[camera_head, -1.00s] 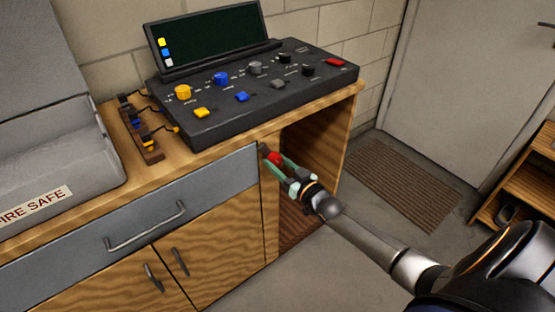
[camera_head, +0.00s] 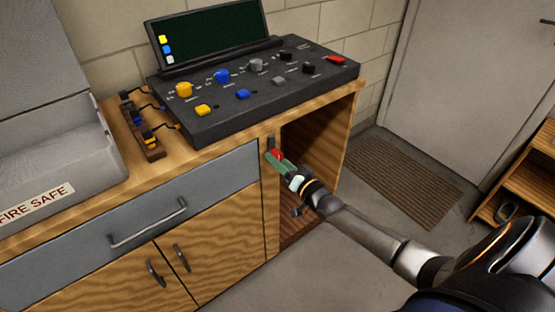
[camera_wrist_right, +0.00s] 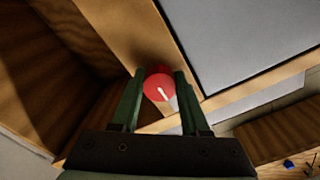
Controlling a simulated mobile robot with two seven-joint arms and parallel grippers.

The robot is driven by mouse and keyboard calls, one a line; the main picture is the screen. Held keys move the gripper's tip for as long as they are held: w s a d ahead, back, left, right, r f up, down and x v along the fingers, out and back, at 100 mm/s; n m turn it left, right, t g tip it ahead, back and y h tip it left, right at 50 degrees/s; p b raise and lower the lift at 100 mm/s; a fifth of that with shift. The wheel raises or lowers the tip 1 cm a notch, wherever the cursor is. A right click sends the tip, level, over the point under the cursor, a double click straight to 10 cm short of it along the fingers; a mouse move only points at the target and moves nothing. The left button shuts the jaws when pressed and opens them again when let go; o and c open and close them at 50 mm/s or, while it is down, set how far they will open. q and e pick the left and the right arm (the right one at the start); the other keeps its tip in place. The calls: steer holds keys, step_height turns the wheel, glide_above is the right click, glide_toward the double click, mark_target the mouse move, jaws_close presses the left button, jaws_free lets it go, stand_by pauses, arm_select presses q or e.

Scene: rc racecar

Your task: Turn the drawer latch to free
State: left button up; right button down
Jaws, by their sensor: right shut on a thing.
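The drawer latch is a round red knob (camera_head: 277,155) on the wooden post just right of the grey drawer (camera_head: 225,172). In the right wrist view the red knob (camera_wrist_right: 157,87) shows a white pointer mark and sits between the green fingers. My right gripper (camera_head: 275,159) is shut on the knob, with its fingers on either side. A small dark piece shows just above the knob in the head view. The drawer front looks flush with the cabinet. My left gripper is not in view.
A black control console (camera_head: 265,93) with coloured knobs stands on the bench top. A grey fire safe (camera_head: 45,165) is at the left. An open cabinet bay (camera_head: 318,150) lies right of the post. A floor mat (camera_head: 405,180) and a door are farther right.

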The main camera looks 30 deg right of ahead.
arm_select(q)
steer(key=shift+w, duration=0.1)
arm_select(e)
steer(key=shift+c, duration=2)
jaws_free()
arm_select(q)
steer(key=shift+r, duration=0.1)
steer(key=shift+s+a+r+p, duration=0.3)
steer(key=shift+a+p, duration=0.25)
steer(key=shift+p, duration=0.35)
arm_select(e)
steer(key=s, duration=1.2)
steer(key=shift+s+d, duration=0.25)
steer(key=shift+d, duration=0.2)
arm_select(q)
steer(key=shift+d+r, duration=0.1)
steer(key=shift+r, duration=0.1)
